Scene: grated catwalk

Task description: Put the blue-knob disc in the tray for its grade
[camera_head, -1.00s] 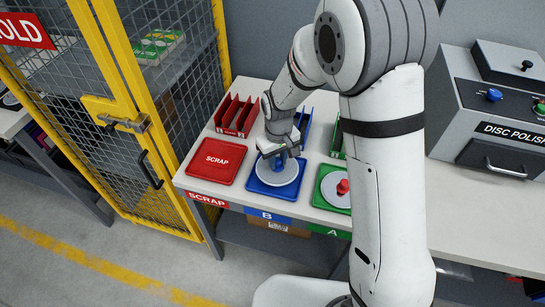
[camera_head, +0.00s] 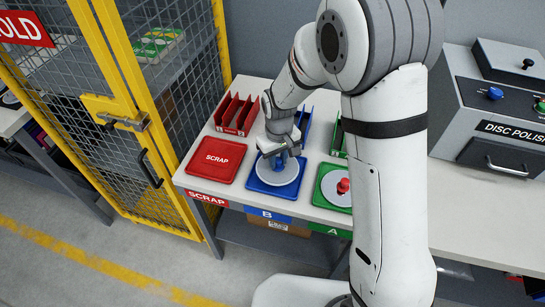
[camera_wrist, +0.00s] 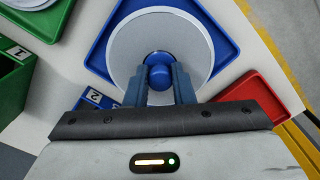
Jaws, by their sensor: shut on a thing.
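The blue-knob disc (camera_wrist: 190,45) is a grey disc with a round blue knob (camera_wrist: 160,76). It lies in or just above the blue B tray (camera_wrist: 101,60); the wrist view does not settle whether it touches. In the head view the disc (camera_head: 284,176) is over the blue tray (camera_head: 287,192). My gripper (camera_wrist: 160,85) is shut on the knob, one finger on each side. In the head view my gripper (camera_head: 278,160) hides part of the disc.
The red SCRAP tray (camera_head: 217,161) is left of the blue tray. The green A tray (camera_head: 320,191) on the right holds a red-knob disc (camera_head: 343,186). Red racks (camera_head: 237,114) stand behind. A yellow mesh cage (camera_head: 140,110) is at left, a disc polisher (camera_head: 495,110) at right.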

